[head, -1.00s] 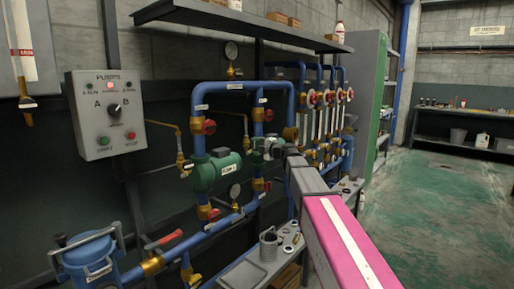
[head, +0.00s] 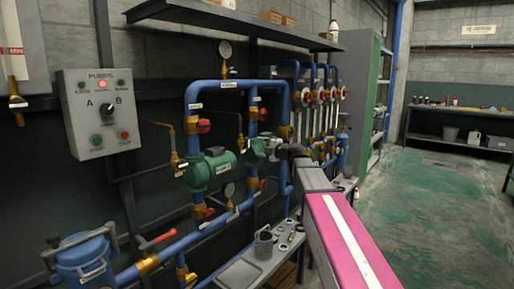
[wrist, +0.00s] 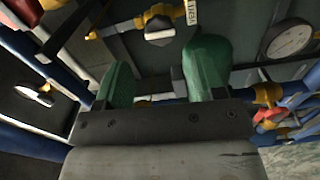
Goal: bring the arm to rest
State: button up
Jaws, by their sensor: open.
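My arm reaches forward from the lower right of the head view, with a pink and white link and a grey link. My gripper (head: 286,151) is at its far end, in front of the blue pipework and close to the right green pump (head: 256,151). Whether they touch cannot be told. In the wrist view my gripper (wrist: 160,88) shows as a dark bar with open jaws. Green shapes stand beyond the bar, and nothing is clearly held between the jaws. The left green pump (head: 209,170) is to the left of the gripper.
A pump control box (head: 101,112) hangs on the left wall with a red lamp lit. A dark shelf (head: 235,22) runs above the pipes. A low bench (head: 240,272) with small parts stands below. Open green floor (head: 430,215) lies to the right. A gauge (wrist: 289,38) shows in the wrist view.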

jog(key=shift+s+d, duration=0.25)
jog(key=shift+d, duration=0.1)
jog(key=s+d+f+m+g+h, duration=0.2)
jog(key=s+f+m, duration=0.25)
jog(key=f, duration=0.45)
jog(key=s+d+f+m+g+h, duration=0.25)
jog(key=s+f+m, duration=0.2)
jog(key=f, duration=0.45)
jog(key=s+d+f+m+g+h, duration=0.15)
jog(key=s+f+m, duration=0.3)
jog(key=f, duration=0.45)
jog(key=s+d+f+m+g+h, duration=0.2)
jog(key=s+d+f+m+h, duration=0.2)
jog(key=s+d+f+m, duration=0.2)
jog(key=s+d+f+m+g+h, duration=0.3)
jog(key=s+d+f+m+h, duration=0.1)
jog(key=s+f+m, duration=0.4)
jog(key=shift+s+d+f, duration=0.85)
jog(key=shift+s, duration=0.1)
